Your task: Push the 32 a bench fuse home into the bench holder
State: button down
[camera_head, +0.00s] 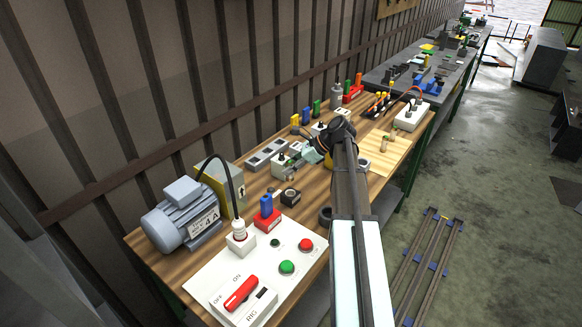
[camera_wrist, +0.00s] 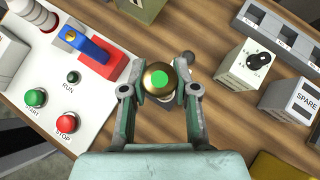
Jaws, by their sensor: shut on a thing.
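My gripper (camera_wrist: 160,92) is shut on a fuse (camera_wrist: 160,78), seen end-on in the wrist view as a round brass cap with a green dot. In the head view my gripper (camera_head: 309,154) is small and partly hidden by my arm, and I cannot make out the fuse there. A dark square block with a round top (camera_head: 290,196) stands on the bench near the switch panel; it may be the bench holder. In the wrist view the fuse and fingers cover what lies beneath, so I cannot tell whether the fuse touches a holder.
A red block with a blue fuse (camera_wrist: 100,55) and the START/STOP panel (camera_wrist: 40,125) lie left in the wrist view. A white knob box (camera_wrist: 245,68), a SPARE block (camera_wrist: 290,105) and a grey tray (camera_wrist: 282,38) stand right. A motor (camera_head: 183,215) is at the bench's left.

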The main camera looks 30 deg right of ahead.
aim_at(290, 178)
jog(key=shift+w+d, duration=0.25)
jog(key=shift+r+p, duration=0.1)
jog(key=shift+p, duration=0.4)
jog(key=shift+f+b, duration=0.7)
jog(key=shift+f, duration=2.35)
jog(key=shift+a+p, duration=0.1)
jog(key=shift+p, duration=1)
jog(key=shift+f+b, duration=0.35)
jog(key=shift+f, duration=1.45)
jog(key=c, duration=0.8)
grip_release()
jog(key=shift+s, duration=0.1)
jog(key=v, duration=1.2)
